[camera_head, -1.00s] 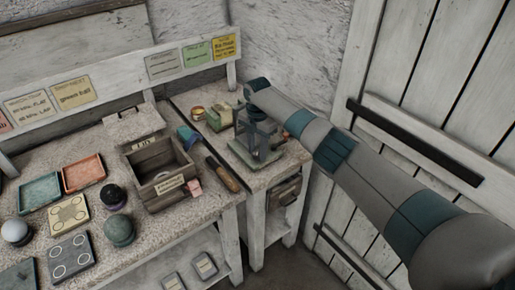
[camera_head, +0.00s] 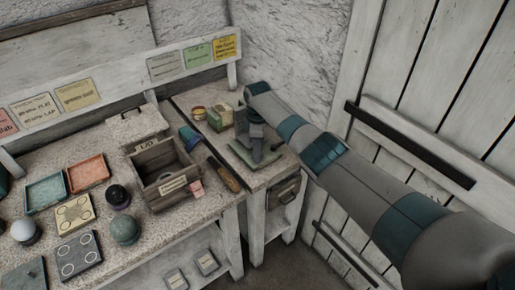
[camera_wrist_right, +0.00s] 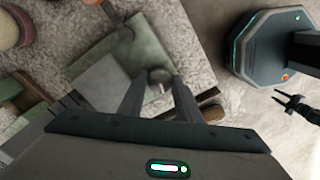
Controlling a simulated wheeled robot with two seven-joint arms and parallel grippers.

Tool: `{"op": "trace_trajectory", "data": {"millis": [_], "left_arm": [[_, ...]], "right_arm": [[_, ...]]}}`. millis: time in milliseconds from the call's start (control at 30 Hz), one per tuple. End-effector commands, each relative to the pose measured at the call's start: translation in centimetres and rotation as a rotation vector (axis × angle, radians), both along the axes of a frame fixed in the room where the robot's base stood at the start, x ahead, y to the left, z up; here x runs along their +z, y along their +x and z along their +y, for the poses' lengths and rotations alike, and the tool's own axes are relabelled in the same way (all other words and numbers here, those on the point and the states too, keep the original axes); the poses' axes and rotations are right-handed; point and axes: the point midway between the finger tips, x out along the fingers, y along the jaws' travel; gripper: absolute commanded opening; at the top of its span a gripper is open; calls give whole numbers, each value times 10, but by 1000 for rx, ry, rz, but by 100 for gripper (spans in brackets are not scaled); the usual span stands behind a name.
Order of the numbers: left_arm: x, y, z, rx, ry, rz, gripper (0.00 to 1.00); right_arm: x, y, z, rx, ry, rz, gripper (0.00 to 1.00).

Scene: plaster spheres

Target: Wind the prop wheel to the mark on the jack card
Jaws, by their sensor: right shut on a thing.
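The prop jack stands on the small side table, with a green base plate (camera_head: 240,152) showing around my right gripper (camera_head: 256,150). The gripper points down over it. In the right wrist view its two fingers (camera_wrist_right: 158,86) close on a round grey knob, likely the prop wheel (camera_wrist_right: 160,76), above the green plate (camera_wrist_right: 140,48). The gripper hides most of the jack in the head view. A yellow card (camera_head: 225,46) hangs at the rail's right end; its writing and any mark are too small to read. A small dark claw (camera_wrist_right: 293,104), probably my left gripper, shows in the wrist view.
A wooden box (camera_head: 165,180) stands left on the main bench, near a brown-handled tool (camera_head: 226,178). A green box (camera_head: 220,117) and small round pot (camera_head: 199,113) sit behind the jack. The plank door (camera_head: 430,90) is close on the right.

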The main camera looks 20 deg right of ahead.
Motion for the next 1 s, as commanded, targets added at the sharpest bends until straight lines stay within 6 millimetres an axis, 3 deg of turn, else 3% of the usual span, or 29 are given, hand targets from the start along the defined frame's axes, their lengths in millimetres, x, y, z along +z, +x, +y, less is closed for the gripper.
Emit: {"op": "trace_trajectory", "data": {"millis": [1000], "left_arm": [[34,0,1,1,1,1,36]], "right_arm": [[4,2,0,-964,1,-4,8]]}}
